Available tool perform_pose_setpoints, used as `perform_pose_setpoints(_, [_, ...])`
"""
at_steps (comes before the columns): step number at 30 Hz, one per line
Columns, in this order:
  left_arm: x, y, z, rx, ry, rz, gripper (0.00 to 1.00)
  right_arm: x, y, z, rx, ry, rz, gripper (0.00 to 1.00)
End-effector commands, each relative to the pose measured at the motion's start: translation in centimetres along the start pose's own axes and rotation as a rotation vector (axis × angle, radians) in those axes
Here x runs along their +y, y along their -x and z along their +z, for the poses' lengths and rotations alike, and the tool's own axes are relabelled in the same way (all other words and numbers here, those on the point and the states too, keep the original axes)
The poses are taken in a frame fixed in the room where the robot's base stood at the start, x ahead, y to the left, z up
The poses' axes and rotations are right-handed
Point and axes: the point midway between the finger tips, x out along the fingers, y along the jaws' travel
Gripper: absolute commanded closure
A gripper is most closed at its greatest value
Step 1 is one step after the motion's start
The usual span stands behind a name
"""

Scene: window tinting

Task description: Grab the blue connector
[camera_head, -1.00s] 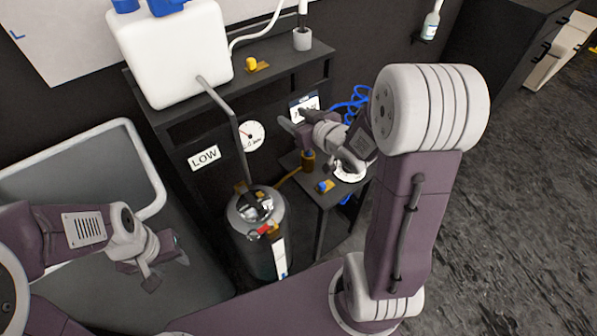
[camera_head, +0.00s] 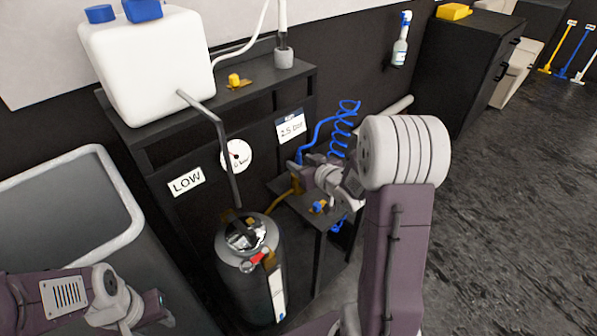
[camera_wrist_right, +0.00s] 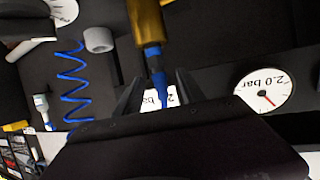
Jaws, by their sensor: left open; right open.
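The blue connector (camera_wrist_right: 157,75) shows in the right wrist view below a brass cylinder (camera_wrist_right: 147,22), with a blue collar between them. My right gripper (camera_wrist_right: 159,82) is open, with one dark finger on each side of the connector; I cannot tell whether either touches it. In the head view, the connector (camera_head: 299,157) is small at the end of the blue hose, partly hidden by my right gripper (camera_head: 302,172). My left gripper (camera_head: 160,311) is open and empty at the lower left, near the grey tub.
A coiled blue hose (camera_head: 342,125) hangs behind my right wrist. The pressure tank (camera_head: 233,282) stands left of a small dark table (camera_head: 300,207). A white jug (camera_head: 152,65) sits on the shelf above. Dark floor is clear at the right.

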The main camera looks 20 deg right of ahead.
Motion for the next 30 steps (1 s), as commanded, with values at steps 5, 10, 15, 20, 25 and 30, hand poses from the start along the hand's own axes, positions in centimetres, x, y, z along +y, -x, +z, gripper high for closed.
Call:
perform_pose_setpoints(5, [0.0,-0.8,0.1,0.000,0.000,0.000,0.57,0.0,-1.4,0.2,0.000,0.002,-0.001,0.53])
perform_pose_setpoints(10, [0.0,-1.9,0.2,0.000,0.000,0.000,0.57,0.0,-4.4,0.1,-0.001,0.001,-0.001,0.53])
perform_pose_setpoints(15, [0.0,-1.9,0.2,0.000,0.000,0.000,0.57,0.1,-5.3,-0.1,-0.001,0.000,0.000,0.53])
perform_pose_setpoints(20, [0.0,-1.9,0.2,0.000,0.000,0.000,0.57,0.1,-5.2,-0.1,-0.001,0.000,0.000,0.59])
perform_pose_setpoints(25, [0.0,-1.9,0.2,0.000,0.000,0.000,0.57,0.1,-5.2,-0.1,-0.001,0.000,0.001,1.00])
perform_pose_setpoints(30, [0.0,-1.9,0.2,0.000,0.000,0.000,0.57,0.1,-5.2,-0.2,0.000,0.001,0.001,1.00])
